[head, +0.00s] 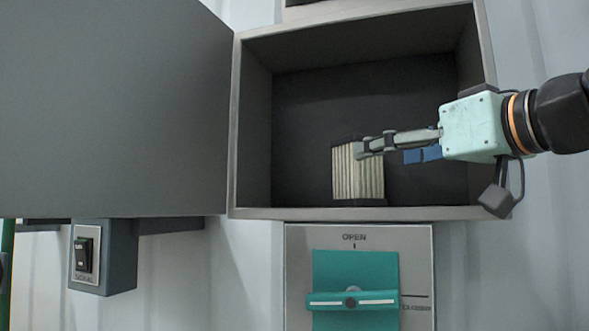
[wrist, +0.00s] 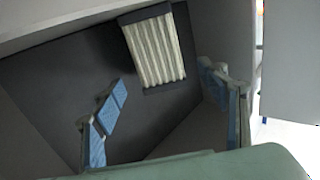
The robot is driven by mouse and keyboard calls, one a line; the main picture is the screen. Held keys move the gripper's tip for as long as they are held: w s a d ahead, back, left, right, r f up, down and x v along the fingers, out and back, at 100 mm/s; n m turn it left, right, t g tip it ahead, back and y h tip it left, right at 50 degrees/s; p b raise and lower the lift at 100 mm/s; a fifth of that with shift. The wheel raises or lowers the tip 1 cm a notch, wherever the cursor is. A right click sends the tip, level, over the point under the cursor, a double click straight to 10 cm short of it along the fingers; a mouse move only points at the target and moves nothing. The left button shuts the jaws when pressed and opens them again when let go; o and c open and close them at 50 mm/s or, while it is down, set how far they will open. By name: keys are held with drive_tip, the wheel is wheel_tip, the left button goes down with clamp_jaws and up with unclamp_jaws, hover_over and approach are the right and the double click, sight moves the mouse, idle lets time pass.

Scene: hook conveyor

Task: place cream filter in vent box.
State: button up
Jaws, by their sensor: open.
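The cream filter (head: 358,172), pleated with dark end caps, stands upright on the floor of the open vent box (head: 375,213), left of the middle. It also shows in the wrist view (wrist: 157,52), at the upper middle. My gripper (head: 370,148) reaches into the box from the right, and in the head view its fingers overlap the filter's upper part. In the wrist view my gripper (wrist: 168,90) has its blue-padded fingers spread wide. The filter lies beyond the fingertips and is not gripped. Whether a finger touches it I cannot tell.
The box's grey door (head: 115,110) hangs open to the left. Below the box is a panel with a teal handle (head: 352,300), set level under the word OPEN. A rocker switch (head: 84,254) sits at the lower left. The box's right half is otherwise empty.

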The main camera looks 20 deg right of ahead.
drive_tip(key=shift+s+d, duration=0.2)
drive_tip(key=shift+s, duration=0.7)
drive_tip(key=shift+s+d, duration=0.2)
drive_tip(key=shift+s, duration=0.65)
drive_tip(key=shift+s, duration=0.1)
